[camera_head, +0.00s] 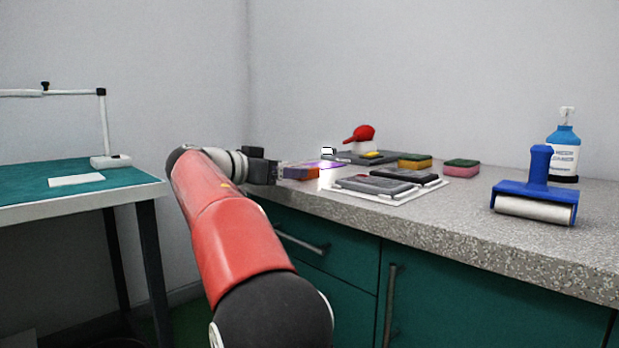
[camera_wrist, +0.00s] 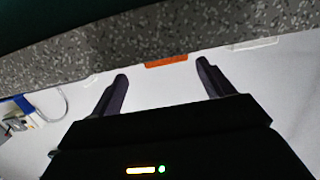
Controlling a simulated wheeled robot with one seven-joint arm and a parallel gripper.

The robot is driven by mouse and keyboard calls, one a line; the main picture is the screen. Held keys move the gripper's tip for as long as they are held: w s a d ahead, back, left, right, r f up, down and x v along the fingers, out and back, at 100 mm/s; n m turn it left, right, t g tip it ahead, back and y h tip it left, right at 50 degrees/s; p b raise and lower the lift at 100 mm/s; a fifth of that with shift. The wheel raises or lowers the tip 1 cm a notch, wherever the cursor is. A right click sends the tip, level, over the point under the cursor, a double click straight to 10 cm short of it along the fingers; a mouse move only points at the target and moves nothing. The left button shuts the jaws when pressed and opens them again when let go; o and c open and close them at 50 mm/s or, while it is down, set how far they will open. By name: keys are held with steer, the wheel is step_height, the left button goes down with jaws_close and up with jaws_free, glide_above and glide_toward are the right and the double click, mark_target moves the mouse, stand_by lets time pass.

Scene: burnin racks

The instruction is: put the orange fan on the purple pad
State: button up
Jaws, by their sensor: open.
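In the head view the orange fan (camera_head: 300,173) appears as a small orange block with a purplish tint near the left end of the grey speckled counter. The purple pad (camera_head: 327,164) shows as a thin purple patch just behind and right of it, partly washed out by a bright glare. My gripper (camera_head: 280,172) is at the counter's left end, just left of the fan. In the wrist view an orange strip (camera_wrist: 166,61), likely the fan, lies just beyond the gap between the fingertips. My gripper (camera_wrist: 162,72) is open there, with nothing between its fingers.
Grey boards on a white sheet (camera_head: 396,200) lie right of the fan. A teal-topped table (camera_head: 130,180) is at left.

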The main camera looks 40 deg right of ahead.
mark_target(313, 171)
steer(key=d, duration=0.2)
steer(key=w+d, duration=0.1)
steer(key=d, duration=0.1)
steer(key=d+f, duration=0.1)
steer(key=d, duration=0.2)
steer(key=shift+w+p, duration=0.2)
steer(key=shift+p, duration=0.2)
steer(key=c, duration=1.1)
